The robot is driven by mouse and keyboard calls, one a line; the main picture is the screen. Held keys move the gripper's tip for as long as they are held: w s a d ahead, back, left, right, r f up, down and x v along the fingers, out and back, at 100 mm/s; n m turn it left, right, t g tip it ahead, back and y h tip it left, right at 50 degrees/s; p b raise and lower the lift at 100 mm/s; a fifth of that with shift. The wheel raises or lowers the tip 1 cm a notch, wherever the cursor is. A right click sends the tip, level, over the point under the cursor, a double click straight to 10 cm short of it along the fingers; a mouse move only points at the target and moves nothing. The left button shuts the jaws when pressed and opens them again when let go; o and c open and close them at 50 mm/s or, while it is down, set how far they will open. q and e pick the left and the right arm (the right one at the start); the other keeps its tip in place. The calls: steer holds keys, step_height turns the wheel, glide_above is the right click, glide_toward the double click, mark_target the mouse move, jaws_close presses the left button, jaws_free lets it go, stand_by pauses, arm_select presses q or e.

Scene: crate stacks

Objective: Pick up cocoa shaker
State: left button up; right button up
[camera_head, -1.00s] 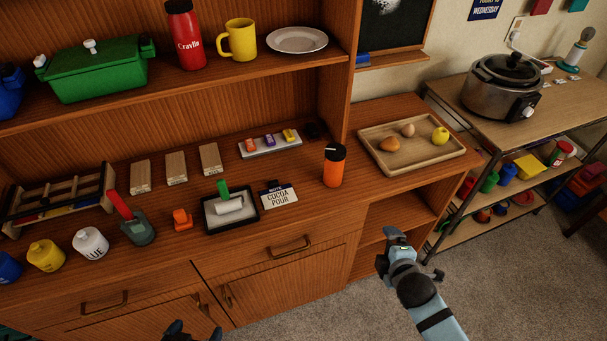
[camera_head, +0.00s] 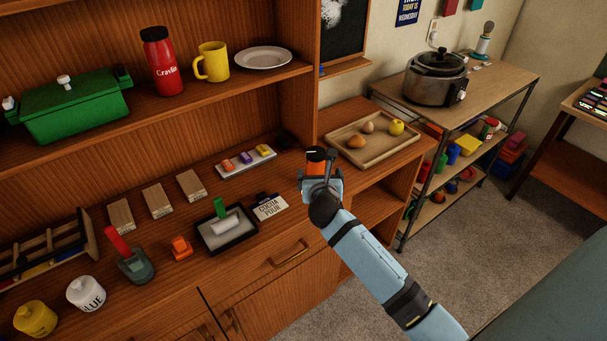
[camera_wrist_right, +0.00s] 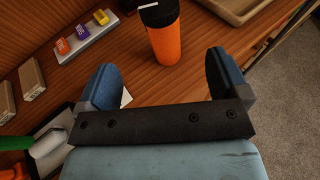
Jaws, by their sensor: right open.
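The cocoa shaker is the orange cylinder (camera_head: 316,166) with a black top, upright on the wooden counter; its lower part is hidden by my right gripper in the head view. In the right wrist view the shaker (camera_wrist_right: 166,42) stands just beyond the fingertips, roughly centred between them. My right gripper (camera_head: 322,182) is open, with its two blue fingers apart in the wrist view (camera_wrist_right: 160,72) and nothing between them. My left gripper is not in view.
A wooden tray (camera_head: 338,136) with several food pieces stands right behind the shaker. A black-rimmed tray (camera_head: 204,243) and a strip of coloured blocks (camera_head: 228,172) lie to the left. A shelf above holds a red bottle (camera_head: 162,66) and yellow mug (camera_head: 217,65).

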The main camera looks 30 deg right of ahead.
mark_target(316, 155)
steer(key=x, duration=0.8)
steer(key=shift+d, duration=0.1)
steer(key=shift+x, duration=2.75)
steer(key=shift+r, duration=0.15)
steer(key=c, duration=1.5)
steer(key=shift+o, duration=0.2)
steer(key=shift+r, duration=0.1)
